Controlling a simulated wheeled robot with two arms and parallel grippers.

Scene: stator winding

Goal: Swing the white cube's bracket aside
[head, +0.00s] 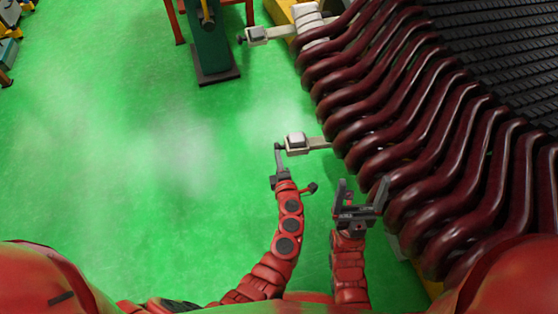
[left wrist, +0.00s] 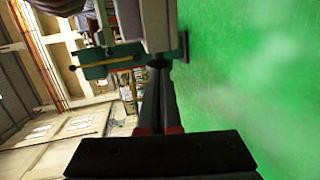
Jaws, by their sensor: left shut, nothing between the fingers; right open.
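The white cube (head: 296,140) sits on a pale bracket (head: 319,143) that sticks out to the left from the dark red coils. My left gripper (head: 279,147) is shut and empty. Its tip is at the left end of the cube's bracket; I cannot tell whether it touches. In the left wrist view the shut fingers (left wrist: 158,68) point at a pale block (left wrist: 158,25) close in front of them. My right gripper (head: 362,192) is open and empty, below and right of the cube, close to the coils.
The dark red coils (head: 400,100) fill the right side, beside a dark ribbed surface (head: 500,45). A second pale bracket (head: 268,34) sticks out farther up. A green stand (head: 210,45) stands at the top. The green floor (head: 130,150) on the left is clear.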

